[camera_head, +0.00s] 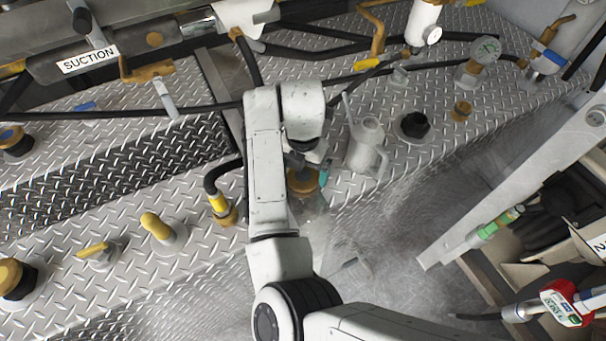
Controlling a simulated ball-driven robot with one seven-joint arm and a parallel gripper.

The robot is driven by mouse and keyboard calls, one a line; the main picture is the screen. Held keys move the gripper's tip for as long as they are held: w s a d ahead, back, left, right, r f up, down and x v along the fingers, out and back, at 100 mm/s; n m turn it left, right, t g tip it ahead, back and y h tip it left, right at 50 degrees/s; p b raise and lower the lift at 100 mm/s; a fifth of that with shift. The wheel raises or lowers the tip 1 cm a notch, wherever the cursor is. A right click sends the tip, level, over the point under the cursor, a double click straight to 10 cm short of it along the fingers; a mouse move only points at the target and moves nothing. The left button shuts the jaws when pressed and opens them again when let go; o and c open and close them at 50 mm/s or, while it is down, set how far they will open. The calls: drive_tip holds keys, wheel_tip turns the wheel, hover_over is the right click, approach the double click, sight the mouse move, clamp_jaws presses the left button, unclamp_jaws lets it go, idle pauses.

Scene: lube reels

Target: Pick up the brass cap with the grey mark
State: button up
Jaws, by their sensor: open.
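My gripper (304,164) points down at the plate's front edge, below the white wrist, and is open. A brass cap (303,182) sits directly under it, partly hidden by the arm and wrist. I cannot make out a grey mark on this cap, or whether the fingers touch it. A smaller brass fitting (461,110) stands on the plate to the right.
A white oil can (366,150) stands close right of my gripper, with a black knob (415,125) beyond. A hose with a yellow collar (217,202) is to the left. Yellow-handled valves (158,226) stand lower left. Black hoses cross behind. Grey floor (420,215) is open to the right.

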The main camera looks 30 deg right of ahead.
drive_tip(key=shift+f, duration=0.75)
drive_tip(key=shift+c, duration=0.3)
drive_tip(key=c, duration=0.9)
